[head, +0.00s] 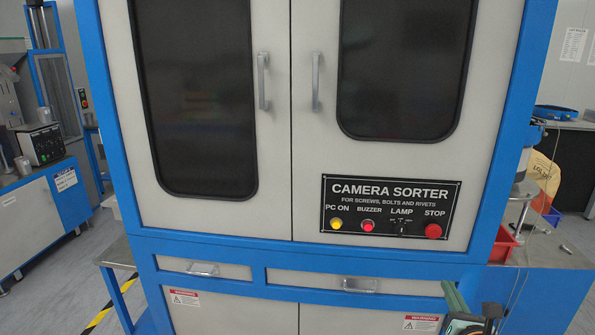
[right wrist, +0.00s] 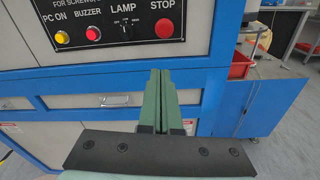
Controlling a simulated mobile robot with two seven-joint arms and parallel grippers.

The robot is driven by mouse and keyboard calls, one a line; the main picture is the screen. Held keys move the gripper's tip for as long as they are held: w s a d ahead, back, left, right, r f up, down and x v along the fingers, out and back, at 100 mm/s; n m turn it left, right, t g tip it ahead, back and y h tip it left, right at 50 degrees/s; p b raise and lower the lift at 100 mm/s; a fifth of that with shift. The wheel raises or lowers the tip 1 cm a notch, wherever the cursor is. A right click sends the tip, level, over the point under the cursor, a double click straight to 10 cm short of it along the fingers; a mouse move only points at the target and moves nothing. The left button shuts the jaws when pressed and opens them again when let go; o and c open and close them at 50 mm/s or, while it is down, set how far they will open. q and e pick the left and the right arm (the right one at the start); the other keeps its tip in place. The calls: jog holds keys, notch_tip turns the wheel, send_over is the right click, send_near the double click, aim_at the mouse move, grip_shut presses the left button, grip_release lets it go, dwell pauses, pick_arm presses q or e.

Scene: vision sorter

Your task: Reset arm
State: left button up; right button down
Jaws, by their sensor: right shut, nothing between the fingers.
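My right gripper (head: 462,308) shows at the bottom right of the head view, in front of the cabinet's lower part. In the right wrist view its two green fingers (right wrist: 161,90) are together, shut with nothing between them. They are below the control panel (head: 391,207) and apart from it. The panel also shows in the right wrist view (right wrist: 120,24). It has a yellow PC ON button (head: 336,224), a red BUZZER button (head: 368,226), a LAMP switch (head: 402,228) and a red STOP button (head: 433,231). My left gripper is not in view.
The blue and white sorter cabinet (head: 290,262) fills the middle, with door handles (head: 316,80) and drawer handles (head: 359,285) sticking out. A red bin (head: 499,244) stands at the right. A metal side table (head: 113,251) is at the left. Floor shows at the far left.

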jog(key=s+a+f+m+g+y, duration=0.1)
jog(key=s+a+f+m+g, duration=0.15)
jog(key=f+m, duration=0.3)
jog(key=s+a+f+m+g+y, duration=0.1)
jog(key=s+a+f+m, duration=0.3)
jog(key=f, duration=0.3)
jog(key=s+a+f+m+g+y, duration=0.2)
jog(key=s+a+f+m, duration=0.5)
jog(key=s+m, duration=0.2)
jog(key=s+a+f+m+g+y, duration=0.2)
jog(key=s+a+f+m, duration=0.4)
jog(key=s+m, duration=0.4)
jog(key=shift+s+a+f+m, duration=0.15)
jog(key=shift+a+f+m, duration=0.25)
jog(key=shift+a+m, duration=0.2)
